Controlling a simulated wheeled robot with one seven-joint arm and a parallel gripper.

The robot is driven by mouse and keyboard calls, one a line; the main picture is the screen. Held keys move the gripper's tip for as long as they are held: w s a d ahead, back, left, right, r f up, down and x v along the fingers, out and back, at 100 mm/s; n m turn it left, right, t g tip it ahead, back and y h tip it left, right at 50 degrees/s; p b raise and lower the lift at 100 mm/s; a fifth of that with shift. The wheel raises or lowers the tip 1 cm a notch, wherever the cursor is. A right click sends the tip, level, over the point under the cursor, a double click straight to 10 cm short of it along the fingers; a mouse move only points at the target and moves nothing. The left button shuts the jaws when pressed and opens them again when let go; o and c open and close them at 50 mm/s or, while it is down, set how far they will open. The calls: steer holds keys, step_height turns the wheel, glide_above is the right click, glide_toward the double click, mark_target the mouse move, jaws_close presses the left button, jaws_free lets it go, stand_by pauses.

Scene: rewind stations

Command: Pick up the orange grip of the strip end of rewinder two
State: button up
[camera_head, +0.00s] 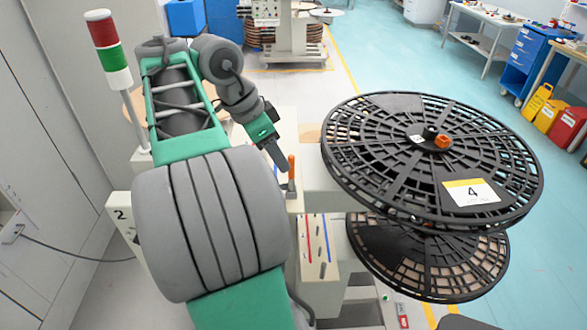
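A small upright orange grip (291,166) shows near the middle of the view, above the pale body of the station. The strip end itself is too small to make out. My gripper (280,161) is at the end of my green and grey arm, pointing down and to the right. Its dark fingers are just left of the orange grip in the picture. I cannot tell whether they touch it or whether they are open or shut. A white panel marked "2" (121,214) shows at the left, partly hidden by my arm.
A large black reel (380,145) with a yellow and white "4" label (471,192) fills the right, with a second reel (430,262) below it. A red, white and green signal post (108,48) stands at the left. Open blue-green floor lies beyond.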

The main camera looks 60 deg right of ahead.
mark_target(291, 177)
steer(key=shift+m, duration=0.4)
steer(key=b+x, duration=0.2)
steer(key=x, duration=0.2)
steer(key=b+x, duration=0.1)
steer(key=x, duration=0.3)
steer(key=shift+s+b, duration=0.25)
steer(key=shift+b, duration=0.15)
steer(key=shift+c, duration=0.6)
steer(key=shift+r, duration=0.1)
jaws_close()
